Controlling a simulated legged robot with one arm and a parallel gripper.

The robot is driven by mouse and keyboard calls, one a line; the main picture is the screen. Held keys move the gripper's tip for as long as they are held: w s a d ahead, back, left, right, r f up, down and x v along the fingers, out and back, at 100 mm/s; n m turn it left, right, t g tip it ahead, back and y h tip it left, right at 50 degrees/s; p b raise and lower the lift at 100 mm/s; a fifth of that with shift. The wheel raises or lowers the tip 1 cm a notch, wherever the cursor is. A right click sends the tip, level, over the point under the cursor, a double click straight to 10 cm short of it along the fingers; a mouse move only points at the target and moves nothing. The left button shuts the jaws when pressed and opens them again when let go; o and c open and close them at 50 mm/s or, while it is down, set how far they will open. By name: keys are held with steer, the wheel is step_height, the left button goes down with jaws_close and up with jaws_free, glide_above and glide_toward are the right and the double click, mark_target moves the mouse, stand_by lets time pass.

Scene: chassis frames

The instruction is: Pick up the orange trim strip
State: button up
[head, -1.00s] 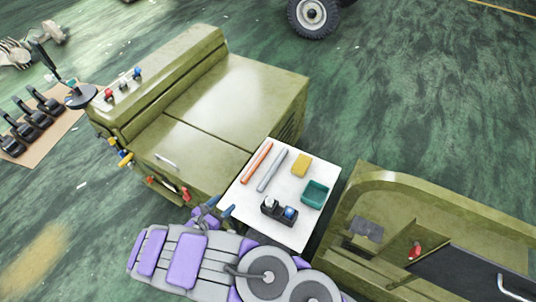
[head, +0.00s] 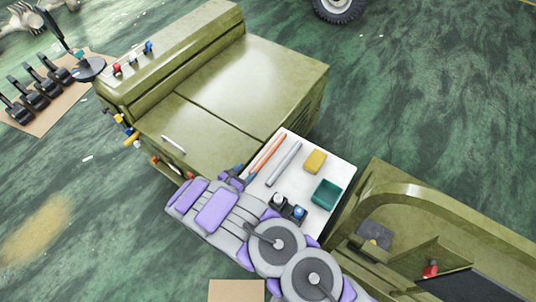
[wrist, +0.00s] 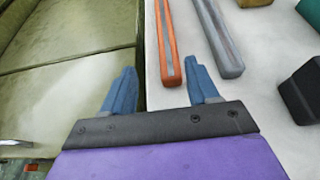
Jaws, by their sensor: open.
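The orange trim strip (head: 267,153) lies on the white tabletop (head: 343,177), near its left edge and beside the green cabinet. In the wrist view the strip (wrist: 163,40) has a pale lengthwise line, and its near end shows between my fingertips. My gripper (wrist: 160,70) is open with blue fingers and nothing between them that it grips. The left finger shows over the cabinet side, the right one over the white top. In the head view my gripper (head: 236,176) is at the strip's near end. Its height above the table I cannot tell.
A grey strip (head: 283,164) lies just right of the orange one. A yellow block (head: 316,161), a teal bin (head: 326,193) and a black device (head: 289,207) share the top. The green cabinet (head: 240,85) stands left, and a green vehicle body (head: 450,220) right.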

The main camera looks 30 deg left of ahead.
mark_target(257, 165)
steer(key=shift+w+a+f, duration=0.2)
steer(key=shift+w+f, duration=0.2)
steer(key=shift+w, duration=0.05)
steer(key=shift+w+d+r, duration=0.15)
steer(key=shift+w+d, duration=0.2)
steer(key=shift+d, duration=0.1)
steer(key=shift+w+d+f+b, duration=0.25)
steer(key=shift+w+d+b, duration=0.15)
steer(key=shift+w, duration=0.2)
steer(key=shift+w+d+f+b, duration=0.25)
steer(key=shift+w+d, duration=0.2)
steer(key=shift+w, duration=0.1)
steer(key=shift+w+a+f, duration=0.15)
steer(key=shift+w+f, duration=0.05)
steer(key=shift+w, duration=0.25)
steer(key=shift+w+a+f, duration=0.1)
steer(key=shift+w+f, duration=0.1)
steer(key=shift+w, duration=0.2)
steer(key=shift+w+a+f+b, duration=0.2)
steer(key=shift+w+a+b, duration=0.05)
steer(key=shift+w+b, duration=0.05)
steer(key=shift+d, duration=0.15)
steer(key=shift+d+r, duration=0.1)
steer(key=shift+d, duration=0.05)
steer(key=c, duration=0.4)
jaws_close()
